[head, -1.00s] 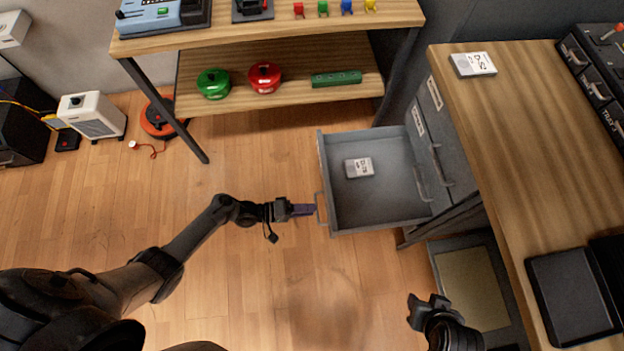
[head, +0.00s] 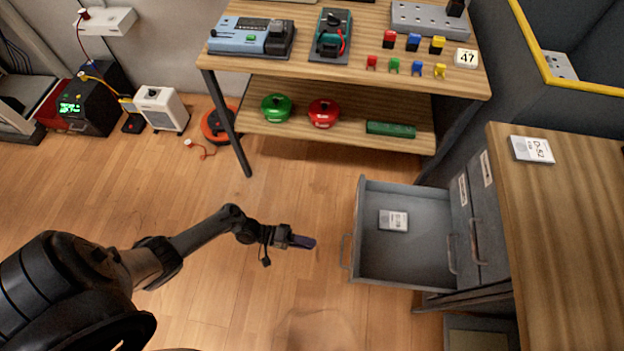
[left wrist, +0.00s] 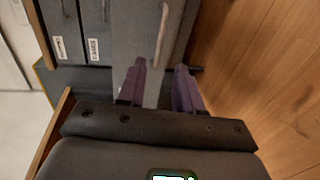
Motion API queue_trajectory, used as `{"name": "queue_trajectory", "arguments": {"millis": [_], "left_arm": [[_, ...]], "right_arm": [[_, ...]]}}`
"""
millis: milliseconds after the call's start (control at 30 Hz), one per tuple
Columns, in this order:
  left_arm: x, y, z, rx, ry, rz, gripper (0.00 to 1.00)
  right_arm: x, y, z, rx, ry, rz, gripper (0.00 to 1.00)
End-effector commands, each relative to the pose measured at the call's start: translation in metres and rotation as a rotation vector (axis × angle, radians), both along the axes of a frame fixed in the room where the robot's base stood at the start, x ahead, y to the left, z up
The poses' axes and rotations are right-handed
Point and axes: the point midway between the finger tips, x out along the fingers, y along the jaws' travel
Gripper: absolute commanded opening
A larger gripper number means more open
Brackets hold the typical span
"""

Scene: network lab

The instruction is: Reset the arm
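My left gripper (head: 302,241) is in front of the open drawer (head: 405,262), to the left of its handle (head: 345,251), with a clear gap between them. In the left wrist view its two purple fingers (left wrist: 160,88) are apart with nothing held between them. The drawer handle also shows in that view (left wrist: 162,35), beyond the fingertips. My right gripper is in neither view.
The drawer is pulled out from a grey cabinet and holds a small labelled box (head: 393,220). Another labelled box (head: 532,149) lies on the wooden top at right. A two-level bench (head: 330,85) stands behind. The floor around my left gripper is clear.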

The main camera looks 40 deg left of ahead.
Motion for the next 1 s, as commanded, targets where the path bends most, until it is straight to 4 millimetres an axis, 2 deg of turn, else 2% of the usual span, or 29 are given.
{"name": "queue_trajectory", "arguments": {"millis": [133, 233, 367, 433, 600, 700, 800, 900, 1000], "left_arm": [[-0.002, 0.000, 0.001, 0.000, 0.004, 0.000, 0.35], [-0.013, -0.002, 0.004, -0.003, 0.022, 0.000, 0.35], [-0.046, -0.012, 0.011, -0.019, 0.072, 0.000, 0.35], [-0.063, -0.026, 0.026, -0.038, 0.082, -0.012, 0.35], [-0.080, -0.077, 0.089, -0.002, 0.002, -0.046, 0.35], [-0.075, -0.103, 0.123, 0.133, -0.078, -0.074, 0.35], [-0.062, -0.119, 0.161, 0.321, -0.169, -0.088, 0.35], [-0.044, -0.122, 0.205, 0.537, -0.242, -0.081, 0.35], [-0.026, -0.110, 0.255, 0.760, -0.279, -0.064, 0.35]], "right_arm": [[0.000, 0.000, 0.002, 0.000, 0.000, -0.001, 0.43], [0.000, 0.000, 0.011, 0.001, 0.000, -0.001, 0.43], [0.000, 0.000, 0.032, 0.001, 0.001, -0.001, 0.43], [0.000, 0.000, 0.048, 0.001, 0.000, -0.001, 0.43], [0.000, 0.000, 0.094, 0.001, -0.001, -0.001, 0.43], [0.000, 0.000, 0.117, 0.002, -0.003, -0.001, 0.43], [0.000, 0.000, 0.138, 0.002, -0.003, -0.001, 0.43], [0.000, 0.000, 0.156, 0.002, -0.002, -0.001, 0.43], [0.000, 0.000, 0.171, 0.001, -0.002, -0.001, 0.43]]}}
